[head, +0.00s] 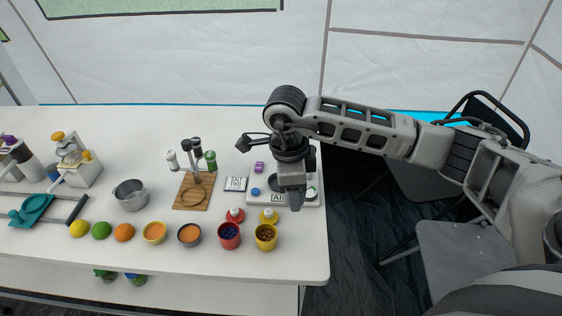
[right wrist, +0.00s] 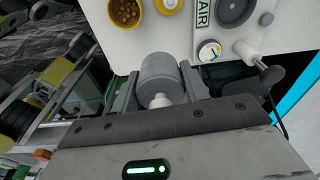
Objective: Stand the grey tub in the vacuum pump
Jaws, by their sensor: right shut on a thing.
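The vacuum pump is a white flat unit (head: 263,180) with an AIR label at the right end of the counter in the head view. In the right wrist view its white top (right wrist: 180,30) shows a round dark grey seat (right wrist: 235,8), a dial and a side fitting with a dark knob. My right gripper (head: 293,205) hangs over the pump's front right part and hides some of it. In the right wrist view this gripper (right wrist: 160,92) is shut on the grey tub (right wrist: 160,72), a grey cylinder with a pale end towards me. The tub is not clearly seen in the head view. My left gripper is out of view.
Red (head: 229,235) and yellow (head: 266,236) cups with filled tops stand just in front of the pump. Left are a wooden board with a stand (head: 194,190), a metal pot (head: 131,194), bowls and fruit. The counter's right edge is close; chairs (head: 465,255) stand beyond.

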